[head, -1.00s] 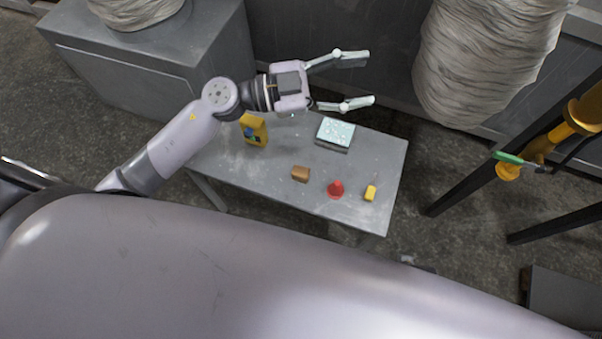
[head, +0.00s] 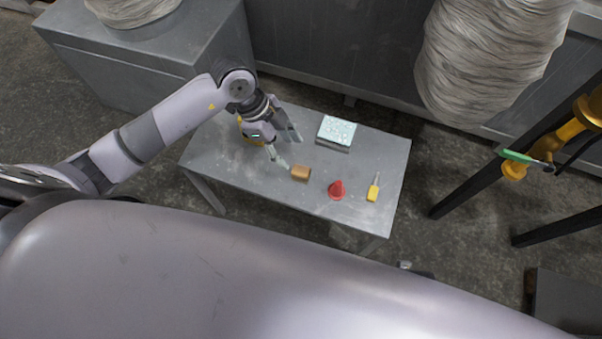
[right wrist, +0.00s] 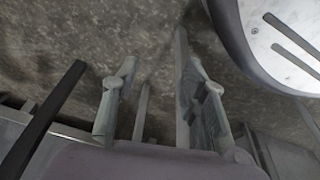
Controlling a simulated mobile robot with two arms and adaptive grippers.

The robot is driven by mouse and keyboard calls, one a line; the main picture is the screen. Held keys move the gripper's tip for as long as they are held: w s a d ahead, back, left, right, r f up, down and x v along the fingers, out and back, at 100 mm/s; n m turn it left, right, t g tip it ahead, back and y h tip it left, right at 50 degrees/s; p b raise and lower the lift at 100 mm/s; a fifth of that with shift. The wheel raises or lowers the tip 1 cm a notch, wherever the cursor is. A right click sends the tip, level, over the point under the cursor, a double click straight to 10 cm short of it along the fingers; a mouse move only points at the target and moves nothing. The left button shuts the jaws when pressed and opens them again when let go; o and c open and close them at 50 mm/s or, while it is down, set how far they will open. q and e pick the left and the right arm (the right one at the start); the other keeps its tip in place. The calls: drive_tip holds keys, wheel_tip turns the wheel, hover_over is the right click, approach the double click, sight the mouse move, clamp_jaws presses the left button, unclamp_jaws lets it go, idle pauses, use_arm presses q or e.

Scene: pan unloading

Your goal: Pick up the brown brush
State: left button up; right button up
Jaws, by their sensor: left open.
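The brown brush (head: 300,173) looks like a small brown block and lies on the grey table (head: 235,180), near the middle. My left gripper (head: 288,151) is open above the table, just up and left of the brush in the head view. Its lower fingertip shows close to the brush's left end; I cannot tell whether they touch. Nothing shows between its fingers. My right gripper (right wrist: 160,68) shows in the right wrist view with its fingers apart and empty. The brush is not in that view.
A red cone-like object (head: 337,190) and a yellow-handled tool (head: 373,190) lie right of the brush. A pale green-white box (head: 337,131) stands behind. A yellow container (head: 243,121) is mostly hidden by my left gripper. The table's front left is clear.

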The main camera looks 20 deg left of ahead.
sight(301, 170)
use_arm(q)
drive_tip(key=x, duration=0.5)
drive_tip(key=shift+s+b, duration=0.1)
drive_tip(key=shift+b, duration=0.3)
drive_tip(key=x, duration=0.2)
drive_tip(key=b+x, duration=0.1)
drive_tip(key=x, duration=0.1)
drive_tip(key=shift+s+d+f, duration=0.1)
drive_tip(key=shift+s+d, duration=0.05)
drive_tip(key=shift+s, duration=0.1)
drive_tip(key=shift+d+f, duration=0.1)
drive_tip(key=shift+f, duration=0.1)
use_arm(e)
wheel_tip(301, 170, up, 8)
drive_tip(key=w, duration=0.2)
drive_tip(key=shift+w, duration=0.4)
drive_tip(key=shift+a+f, duration=0.1)
use_arm(q)
clamp_jaws()
